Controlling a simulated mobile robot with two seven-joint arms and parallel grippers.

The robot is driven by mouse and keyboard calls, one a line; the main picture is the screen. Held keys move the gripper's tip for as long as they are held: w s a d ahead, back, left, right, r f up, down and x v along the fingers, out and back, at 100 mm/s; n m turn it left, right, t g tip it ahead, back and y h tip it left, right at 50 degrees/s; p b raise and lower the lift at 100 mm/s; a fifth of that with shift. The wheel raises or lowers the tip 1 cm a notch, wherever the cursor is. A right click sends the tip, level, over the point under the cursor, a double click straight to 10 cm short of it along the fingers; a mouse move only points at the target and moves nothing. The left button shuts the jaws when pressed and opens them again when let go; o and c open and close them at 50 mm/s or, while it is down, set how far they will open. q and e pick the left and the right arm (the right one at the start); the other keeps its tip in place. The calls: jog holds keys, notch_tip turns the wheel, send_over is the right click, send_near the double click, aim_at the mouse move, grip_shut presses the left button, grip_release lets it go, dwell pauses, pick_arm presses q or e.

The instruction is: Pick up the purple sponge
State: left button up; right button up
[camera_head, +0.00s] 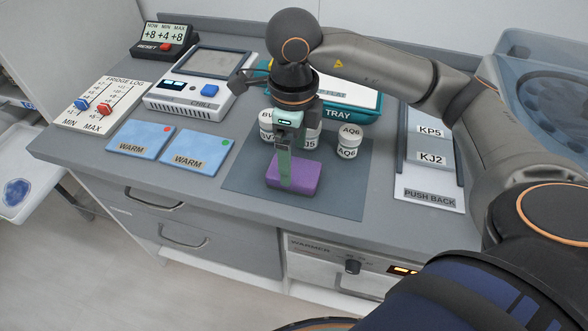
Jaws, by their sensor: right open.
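The purple sponge (307,174) lies on a dark grey mat (342,201) on the counter. My right gripper (285,184) points down over the sponge's left part, with a pale green finger in front of it. The gripper is open; whether the fingers touch the sponge I cannot tell. The finger hides part of the sponge. My left gripper is not in view.
Several white jars stand behind the sponge, one labelled AQ6 (348,142). A teal tray (345,113) is behind them. Two blue WARM packs (197,152) lie left, near the chill device (190,98). A PUSH BACK rack (428,192) stands right.

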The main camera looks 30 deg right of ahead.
aim_at(294, 169)
jog(key=shift+f, duration=1.95)
jog(key=c, duration=1.2)
jog(key=shift+o, duration=0.2)
jog(key=shift+r, duration=0.1)
